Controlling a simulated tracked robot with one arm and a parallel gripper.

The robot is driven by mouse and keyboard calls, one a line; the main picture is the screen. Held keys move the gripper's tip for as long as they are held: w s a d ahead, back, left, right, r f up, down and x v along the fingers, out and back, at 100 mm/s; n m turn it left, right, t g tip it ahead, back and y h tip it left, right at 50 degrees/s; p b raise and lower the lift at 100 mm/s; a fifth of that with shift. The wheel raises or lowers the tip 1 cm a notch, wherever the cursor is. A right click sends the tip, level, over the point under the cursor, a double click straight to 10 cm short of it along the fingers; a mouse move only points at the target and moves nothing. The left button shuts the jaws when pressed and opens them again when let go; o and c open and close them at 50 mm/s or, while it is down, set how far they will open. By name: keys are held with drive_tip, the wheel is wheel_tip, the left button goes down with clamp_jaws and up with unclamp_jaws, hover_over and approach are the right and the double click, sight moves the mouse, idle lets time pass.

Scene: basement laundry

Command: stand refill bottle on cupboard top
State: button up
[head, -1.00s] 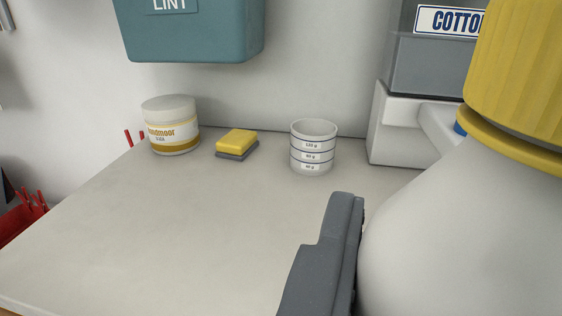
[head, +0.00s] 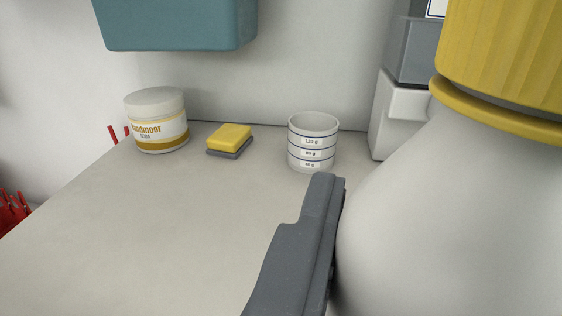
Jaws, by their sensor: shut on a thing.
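The refill bottle (head: 440,220) is large and off-white with a ribbed yellow cap (head: 505,55). It fills the right side of the head view, upright and close to the camera. My gripper (head: 325,215) is shut on it; only one dark grey finger shows, along the bottle's left side. The other finger is hidden behind the bottle. The cupboard top (head: 130,230) is a pale flat surface spreading below and left of the bottle. The bottle's base is out of the picture, so I cannot tell whether it touches the top.
Along the back stand a soda jar (head: 158,122), a yellow and grey sponge (head: 230,140) and a white measuring cup (head: 312,143). A grey and white dispenser (head: 395,110) stands at the back right. A teal lint bin (head: 175,25) hangs above. The left and front middle are clear.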

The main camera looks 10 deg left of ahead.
drive_tip(key=shift+w+r, duration=0.1)
drive_tip(key=shift+w+a, duration=0.1)
drive_tip(key=shift+w, duration=0.2)
drive_tip(key=w+a+f, duration=0.4)
drive_tip(key=w, duration=0.5)
drive_tip(key=shift+a+f, duration=0.3)
drive_tip(key=shift+f, duration=0.05)
drive_tip(key=o, duration=1.2)
drive_tip(key=shift+s, duration=0.1)
drive_tip(key=s+a, duration=0.2)
drive_tip(key=s, duration=0.9)
drive_tip(key=shift+s+a, duration=0.15)
drive_tip(key=shift+s, duration=0.15)
